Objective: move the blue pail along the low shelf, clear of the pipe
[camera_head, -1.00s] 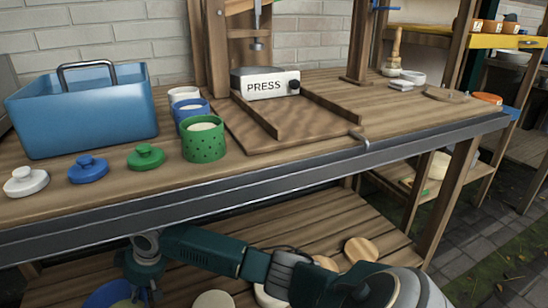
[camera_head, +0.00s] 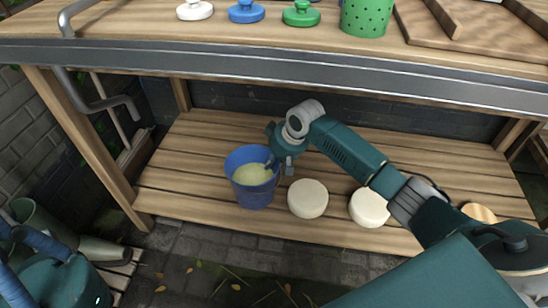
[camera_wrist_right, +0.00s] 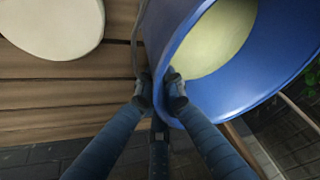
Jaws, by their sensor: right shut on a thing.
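The blue pail (camera_head: 253,192) is at the front of the low shelf (camera_head: 175,180), left of its middle, with pale yellow contents. It looks about upright; I cannot tell whether its base is touching the boards. My right gripper (camera_head: 279,163) is at the pail's right rim. In the wrist view the right gripper (camera_wrist_right: 160,90) is shut on the wall of the pail (camera_wrist_right: 240,95), one finger inside and one outside. The grey pipe (camera_head: 100,104) bends down under the bench at the left, with its end apart from the pail. My left gripper is not in view.
Two pale rounds (camera_head: 308,198) (camera_head: 369,207) lie right of the pail, the nearer one close to it. A wooden leg (camera_head: 85,145) stands at the shelf's left end. The bench edge (camera_head: 300,75) hangs over the shelf. Boards left of the pail are bare.

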